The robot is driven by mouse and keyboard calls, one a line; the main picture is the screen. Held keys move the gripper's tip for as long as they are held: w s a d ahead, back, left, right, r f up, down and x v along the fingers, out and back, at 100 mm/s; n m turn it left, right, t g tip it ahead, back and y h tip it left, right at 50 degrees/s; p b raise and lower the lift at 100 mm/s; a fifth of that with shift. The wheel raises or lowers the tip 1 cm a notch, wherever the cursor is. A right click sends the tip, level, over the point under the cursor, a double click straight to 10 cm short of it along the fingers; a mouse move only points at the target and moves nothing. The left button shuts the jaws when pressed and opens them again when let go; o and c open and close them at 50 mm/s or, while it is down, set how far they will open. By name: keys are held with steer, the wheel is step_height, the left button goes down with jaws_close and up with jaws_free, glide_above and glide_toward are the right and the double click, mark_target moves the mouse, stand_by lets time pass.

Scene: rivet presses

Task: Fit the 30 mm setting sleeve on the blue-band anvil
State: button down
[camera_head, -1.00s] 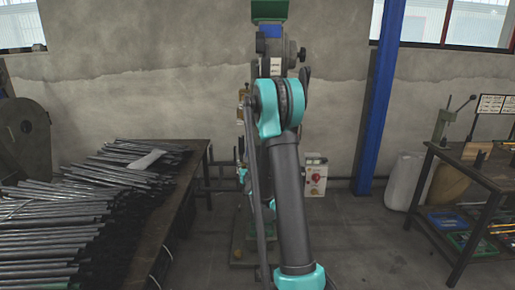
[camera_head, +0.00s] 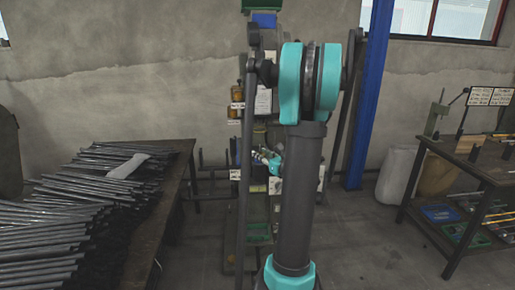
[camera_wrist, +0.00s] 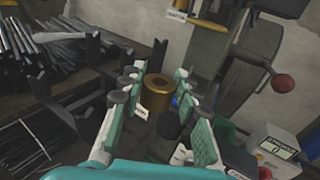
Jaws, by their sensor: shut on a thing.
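In the wrist view my gripper (camera_wrist: 158,85) has its teal, grey-padded fingers on either side of a brass-coloured sleeve (camera_wrist: 157,94) with a hole in its top, and is shut on it. A dark rounded part and a small white tag show below the sleeve, between the fingers. In the head view my gripper (camera_head: 268,160) is small and partly covered by my own arm, in front of the press (camera_head: 262,103). The sleeve's size cannot be read. I cannot make out the blue-band anvil in either view.
A table (camera_head: 165,212) piled with metal rods stands at left. A workbench (camera_head: 480,172) with tools and sign cards is at right, near a blue post (camera_head: 372,95). The wrist view shows a red knob (camera_wrist: 284,84) and a labelled control box (camera_wrist: 276,148) at right. Floor between is clear.

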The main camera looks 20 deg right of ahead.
steer(key=shift+s+d+r, duration=0.1)
steer(key=shift+s+r, duration=0.05)
steer(key=shift+r, duration=0.4)
steer(key=shift+s+d+r, duration=0.1)
steer(key=shift+s+r, duration=0.05)
steer(key=shift+r, duration=0.35)
steer(key=shift+s, duration=0.15)
steer(key=shift+w+d, duration=0.6)
steer(key=shift+w, duration=1.45)
steer(key=shift+w+d, duration=0.6)
steer(key=shift+w, duration=1.45)
steer(key=shift+w+d, duration=0.6)
steer(key=shift+w, duration=1.45)
steer(key=shift+f, duration=1.45)
